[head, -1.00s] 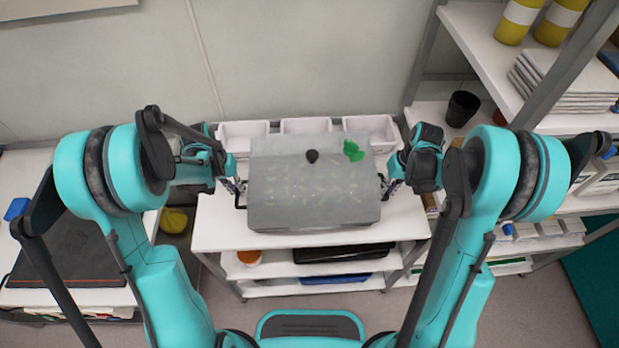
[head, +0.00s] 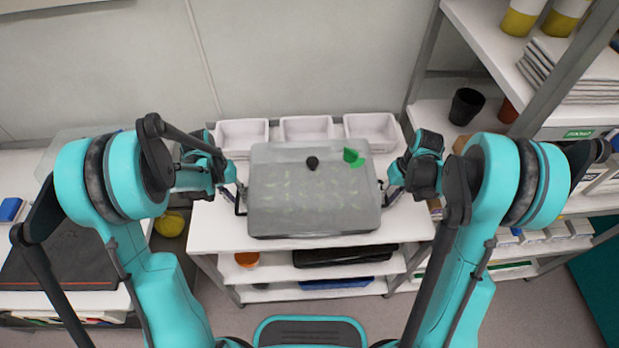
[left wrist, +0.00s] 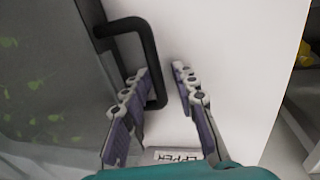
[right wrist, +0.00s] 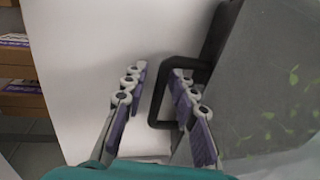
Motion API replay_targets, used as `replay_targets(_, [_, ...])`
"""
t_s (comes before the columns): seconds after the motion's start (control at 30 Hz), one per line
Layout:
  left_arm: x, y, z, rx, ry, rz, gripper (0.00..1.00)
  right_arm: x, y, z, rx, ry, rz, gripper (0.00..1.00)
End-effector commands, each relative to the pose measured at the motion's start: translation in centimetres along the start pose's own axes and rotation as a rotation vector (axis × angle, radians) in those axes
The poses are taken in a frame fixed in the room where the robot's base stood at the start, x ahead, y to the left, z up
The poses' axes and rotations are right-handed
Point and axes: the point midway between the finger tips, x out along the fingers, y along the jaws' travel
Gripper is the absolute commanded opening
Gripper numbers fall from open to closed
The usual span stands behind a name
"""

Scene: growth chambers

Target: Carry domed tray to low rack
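The domed tray (head: 315,215) has a cloudy clear lid with a black knob and a green tag, and seedlings show faintly inside. It appears to rest flat on the white top of the low rack (head: 220,235). My left gripper (head: 238,197) is at its left handle (left wrist: 155,70); in the left wrist view the fingers stand apart with the dark handle bar between them. My right gripper (head: 389,190) is at the right handle (right wrist: 157,95); its fingers also stand apart on either side of the bar.
Three white bins (head: 305,128) stand behind the tray along the wall. A tall shelving unit (head: 475,50) stands at right, and a white bench (head: 60,300) at left.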

Motion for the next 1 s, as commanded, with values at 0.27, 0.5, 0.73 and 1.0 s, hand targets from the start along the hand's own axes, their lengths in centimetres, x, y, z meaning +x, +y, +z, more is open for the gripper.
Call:
replay_targets(0.27, [-0.4,0.1,0.0,0.001,0.000,0.002,0.30,0.0,-0.1,0.0,-0.001,0.000,-0.002,0.30])
replay_targets(0.5, [-3.7,0.1,0.0,0.001,0.000,0.002,0.30,0.0,-0.1,0.0,-0.002,0.000,-0.002,0.30])
replay_targets(0.73, [-6.9,0.0,0.0,0.000,0.000,0.001,0.30,0.0,-0.1,0.0,-0.002,0.000,-0.002,0.30])
replay_targets(1.0, [-8.0,0.0,0.0,0.000,0.000,0.001,0.30,-1.3,-0.1,0.0,-0.001,0.000,-0.002,0.30])
